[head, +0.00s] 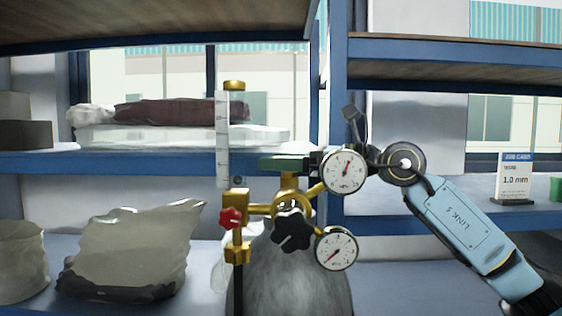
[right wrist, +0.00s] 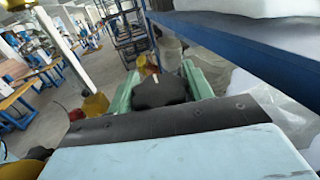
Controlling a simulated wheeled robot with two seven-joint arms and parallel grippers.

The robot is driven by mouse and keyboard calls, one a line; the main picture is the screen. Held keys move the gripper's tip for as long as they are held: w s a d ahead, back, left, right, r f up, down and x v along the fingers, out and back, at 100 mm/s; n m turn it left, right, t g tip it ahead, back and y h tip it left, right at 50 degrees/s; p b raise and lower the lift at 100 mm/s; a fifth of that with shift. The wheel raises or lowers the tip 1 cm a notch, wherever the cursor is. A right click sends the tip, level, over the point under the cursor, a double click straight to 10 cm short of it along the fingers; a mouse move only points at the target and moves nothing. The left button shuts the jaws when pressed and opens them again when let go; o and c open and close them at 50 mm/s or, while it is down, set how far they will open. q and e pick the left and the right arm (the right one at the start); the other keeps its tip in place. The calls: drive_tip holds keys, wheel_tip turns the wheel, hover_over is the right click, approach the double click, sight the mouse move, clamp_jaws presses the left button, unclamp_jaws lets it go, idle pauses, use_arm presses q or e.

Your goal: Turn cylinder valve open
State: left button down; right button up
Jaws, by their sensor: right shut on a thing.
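A grey gas cylinder (head: 290,285) stands on the shelf with a brass regulator on top. My right gripper (head: 287,163) comes in from the right, above the brass valve body (head: 288,186). In the right wrist view its green fingers (right wrist: 160,82) sit on either side of a dark valve knob (right wrist: 158,92) with a small white mark, and are shut on it. The head view hides this knob behind the gripper. A black star knob (head: 292,229) and a red knob (head: 230,217) sit lower on the regulator. My left gripper is not in view.
Two round gauges, upper (head: 343,170) and lower (head: 336,248), stick out right of the valve, close to my right arm. A clear flow tube (head: 222,140) rises on the left. Wrapped bags (head: 130,250) fill the left shelf; a sign (head: 515,178) stands right.

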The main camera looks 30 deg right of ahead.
drive_tip(key=shift+n+g+y, duration=0.3)
drive_tip(key=shift+g, duration=0.1)
drive_tip(key=n+g+y, duration=0.2)
drive_tip(key=g, duration=0.1)
drive_tip(key=shift+s+a+r+n+p, duration=0.1)
drive_tip(key=shift+a+r+n+p, duration=0.05)
drive_tip(key=shift+n+p, duration=0.2)
drive_tip(key=shift+s+n+g+y+p, duration=0.1)
drive_tip(key=shift+n+g+y+p, duration=0.5)
drive_tip(key=shift+g, duration=0.5)
drive_tip(key=shift+s+n+g+y+p, duration=0.15)
drive_tip(key=shift+n+g+y, duration=0.15)
drive_tip(key=shift+n+g, duration=0.65)
drive_tip(key=shift+g, duration=0.35)
drive_tip(key=o, duration=1)
drive_tip(key=shift+c, duration=0.2)
